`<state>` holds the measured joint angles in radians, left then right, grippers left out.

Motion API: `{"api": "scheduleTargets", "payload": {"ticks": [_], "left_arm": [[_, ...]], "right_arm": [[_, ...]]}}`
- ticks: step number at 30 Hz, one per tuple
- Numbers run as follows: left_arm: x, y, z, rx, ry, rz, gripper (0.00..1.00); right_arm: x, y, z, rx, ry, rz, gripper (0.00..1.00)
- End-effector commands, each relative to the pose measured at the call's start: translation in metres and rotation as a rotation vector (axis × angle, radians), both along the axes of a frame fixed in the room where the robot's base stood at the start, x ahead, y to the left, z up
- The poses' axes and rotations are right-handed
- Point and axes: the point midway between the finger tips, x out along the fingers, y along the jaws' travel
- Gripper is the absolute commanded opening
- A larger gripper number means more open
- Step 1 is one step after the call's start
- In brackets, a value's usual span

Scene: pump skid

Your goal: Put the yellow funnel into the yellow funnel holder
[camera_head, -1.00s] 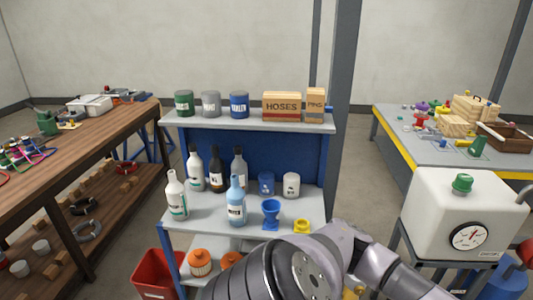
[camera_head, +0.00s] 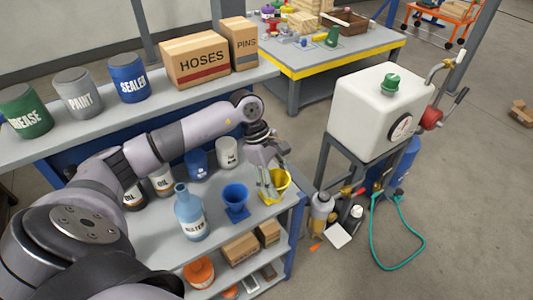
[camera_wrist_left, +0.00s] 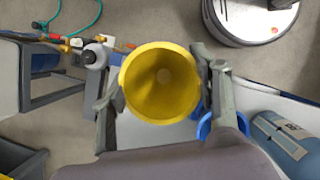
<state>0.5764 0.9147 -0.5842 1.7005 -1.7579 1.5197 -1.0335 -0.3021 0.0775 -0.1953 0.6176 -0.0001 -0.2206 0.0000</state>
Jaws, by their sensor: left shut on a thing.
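The yellow funnel (camera_head: 279,181) is in my left gripper (camera_head: 267,186) at the right end of the grey shelf, right of a blue funnel (camera_head: 236,197). In the left wrist view the fingers are on both sides of the yellow funnel (camera_wrist_left: 160,84), with its wide mouth facing the camera. The fingers are shut on it. I cannot make out the yellow funnel holder apart from the funnel. The funnel and fingers cover that shelf spot, so I cannot tell whether the funnel is above the holder or in it. My right gripper is not in view.
A light blue bottle (camera_head: 190,214) stands left of the blue funnel. A blue cup (camera_head: 197,163) and a white cup (camera_head: 227,153) stand behind. Boxes and cans fill the upper shelf. A white tank (camera_head: 377,103) stands on the right, with bottles on the floor below.

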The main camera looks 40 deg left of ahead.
Motion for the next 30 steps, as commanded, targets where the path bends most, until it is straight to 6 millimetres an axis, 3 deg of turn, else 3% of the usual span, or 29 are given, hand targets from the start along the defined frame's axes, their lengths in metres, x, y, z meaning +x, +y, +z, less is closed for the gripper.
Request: {"api": "scheduleTargets", "payload": {"ticks": [3,9,17,30], "left_arm": [[0.021,0.024,0.013,0.001,-0.001,0.258,0.23],[0.038,0.046,0.027,0.000,0.001,0.492,0.23],[0.040,0.050,0.022,0.000,0.004,0.531,0.23],[0.040,0.049,-0.018,0.000,0.005,0.528,0.23]], "right_arm": [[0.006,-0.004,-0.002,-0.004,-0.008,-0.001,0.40],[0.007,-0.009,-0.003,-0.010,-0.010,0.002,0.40],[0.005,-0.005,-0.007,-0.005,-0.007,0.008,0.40],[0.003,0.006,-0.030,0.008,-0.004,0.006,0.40]]}}
